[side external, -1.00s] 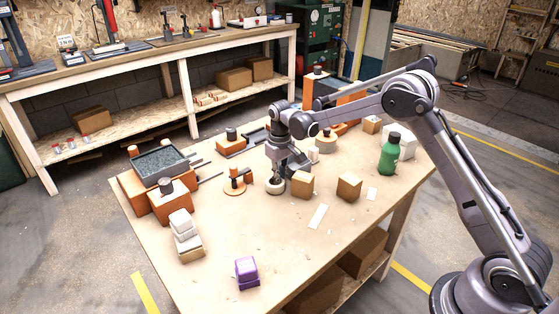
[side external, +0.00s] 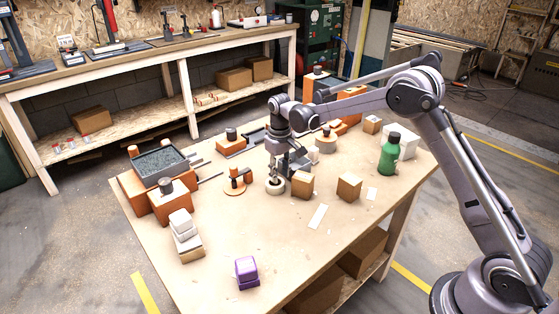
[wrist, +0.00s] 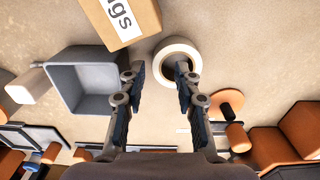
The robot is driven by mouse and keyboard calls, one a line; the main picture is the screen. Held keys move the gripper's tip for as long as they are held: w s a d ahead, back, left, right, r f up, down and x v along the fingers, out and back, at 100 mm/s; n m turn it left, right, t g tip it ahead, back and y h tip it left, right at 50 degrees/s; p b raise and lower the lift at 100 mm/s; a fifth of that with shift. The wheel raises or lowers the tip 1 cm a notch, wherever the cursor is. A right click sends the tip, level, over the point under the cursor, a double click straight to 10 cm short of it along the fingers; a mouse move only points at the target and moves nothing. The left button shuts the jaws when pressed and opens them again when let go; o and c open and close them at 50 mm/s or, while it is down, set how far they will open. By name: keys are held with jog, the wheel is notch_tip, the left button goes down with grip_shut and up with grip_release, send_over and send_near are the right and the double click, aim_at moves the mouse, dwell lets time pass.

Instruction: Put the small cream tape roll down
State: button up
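The small cream tape roll (side external: 275,188) lies flat on the wooden table, below my gripper (side external: 273,174). In the wrist view the tape roll (wrist: 162,50) shows as a pale ring at the top centre. My gripper (wrist: 160,72) has its two fingers well apart. The right fingertip overlaps the roll's opening, and the left fingertip is to the left of the ring with a visible gap. Neither finger is seen squeezing the roll. Whether the right fingertip is inside the hole or just above it, I cannot tell.
A cardboard box (side external: 302,185) stands close to the right of the roll. A grey bin (wrist: 88,82) is beside the left finger in the wrist view. An orange disc-based piece (side external: 236,183) is to the left. The table's front middle (side external: 260,228) is clear.

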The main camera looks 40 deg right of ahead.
aim_at(280, 180)
jog(key=s+r+t, duration=0.1)
jog(key=s+r, duration=0.2)
jog(key=r, duration=0.5)
jog(key=s+r, duration=0.2)
jog(key=r, duration=0.6)
jog(key=s+a+t, duration=0.3)
jog(key=s+t, duration=0.2)
jog(key=s, duration=1.8)
jog(key=shift+s+f+t, duration=0.2)
jog(key=shift+f+t, duration=0.15)
jog(key=shift+t, duration=0.05)
jog(key=o, duration=0.6)
jog(key=shift+s+f, duration=0.15)
jog(key=shift+s, duration=0.05)
jog(key=shift+w, duration=0.1)
